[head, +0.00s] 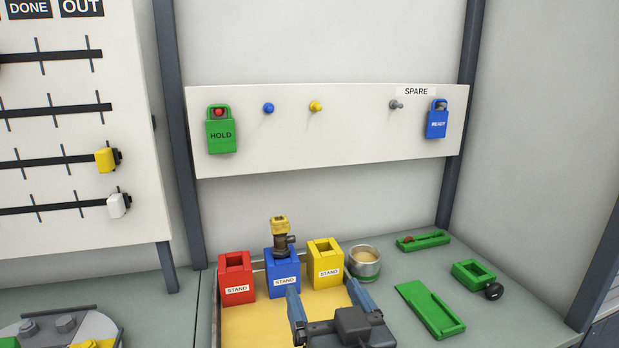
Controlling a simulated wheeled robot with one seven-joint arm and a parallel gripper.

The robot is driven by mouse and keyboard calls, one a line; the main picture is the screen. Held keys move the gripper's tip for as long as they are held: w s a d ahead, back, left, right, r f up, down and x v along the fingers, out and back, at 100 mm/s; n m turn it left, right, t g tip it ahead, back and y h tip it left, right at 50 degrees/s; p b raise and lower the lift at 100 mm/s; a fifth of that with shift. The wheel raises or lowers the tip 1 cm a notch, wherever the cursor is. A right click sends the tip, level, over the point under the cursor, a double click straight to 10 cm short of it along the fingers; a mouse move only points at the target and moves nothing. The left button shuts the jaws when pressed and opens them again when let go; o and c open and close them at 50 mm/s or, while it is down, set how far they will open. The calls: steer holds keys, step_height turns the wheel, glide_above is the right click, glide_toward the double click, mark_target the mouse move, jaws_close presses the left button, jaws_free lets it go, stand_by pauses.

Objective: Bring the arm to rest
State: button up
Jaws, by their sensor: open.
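My gripper (326,302) is in the head view at the bottom centre. Its two blue fingers are spread apart with nothing between them. It is over the yellow tray (245,325), in front of the stands. The blue stand (283,269) holds an upright injector with a yellow top (280,226). The red stand (236,287) on its left and the yellow stand (326,271) on its right look empty. The lower part of the injector is hidden inside the blue stand.
Right of the tray are a metal cup (364,262) and green fixtures (430,309), (474,277), (424,240). A peg board (350,140) behind carries a green HOLD tag (221,134) and a blue READY tag (437,122). A slider board (80,130) stands left, above a grey round fixture (55,330).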

steer(key=s+d+f+g+h+b, duration=0.1)
steer(key=s+d+f+b, duration=0.4)
steer(key=s+d+f, duration=1)
steer(key=s+d+f+m+h+b, duration=0.1)
steer(key=s+d+b, duration=0.1)
steer(key=s, duration=1)
steer(key=s+d+f+m+g+h+b, duration=0.1)
steer(key=s+d+f+h+b, duration=0.1)
steer(key=s, duration=1)
steer(key=shift+s+h, duration=0.3)
steer(key=shift+s, duration=0.05)
